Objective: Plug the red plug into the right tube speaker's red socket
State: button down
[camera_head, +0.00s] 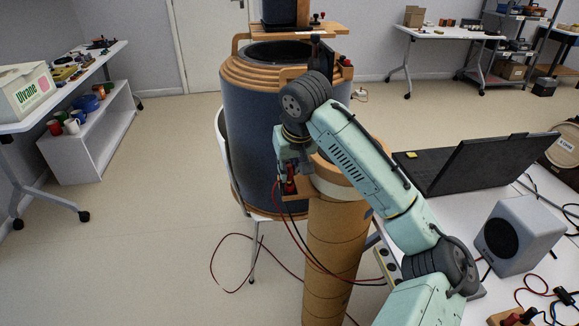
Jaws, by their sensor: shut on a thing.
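My gripper (291,172) points down and is shut on a red plug (290,186), small and partly covered by the fingers. The plug is just over a small wooden ledge (296,194) at the upper left side of a brown tube speaker (334,255). I cannot tell whether the plug is above the red socket, touching it or in it; the socket is hidden. A red and black cable (300,240) hangs from the gripper area in front of the tube. My arm covers part of the tube's top.
A large blue barrel with wooden rings (248,140) stands close behind the gripper, on a white chair (222,128). At right, a white table holds an open black laptop (480,160) and a small grey speaker (520,235). Cable loops (228,285) lie on the floor; the left floor is otherwise clear.

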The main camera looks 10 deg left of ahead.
aim_at(290, 165)
jog(key=shift+f+b, duration=0.5)
jog(key=shift+f, duration=0.4)
dwell(0.3)
jog(key=c, duration=1.5)
grip_release()
jog(key=shift+o, duration=0.2)
jog(key=shift+r, duration=0.1)
jog(key=shift+r+p, duration=0.6)
jog(key=shift+r, duration=3.1)
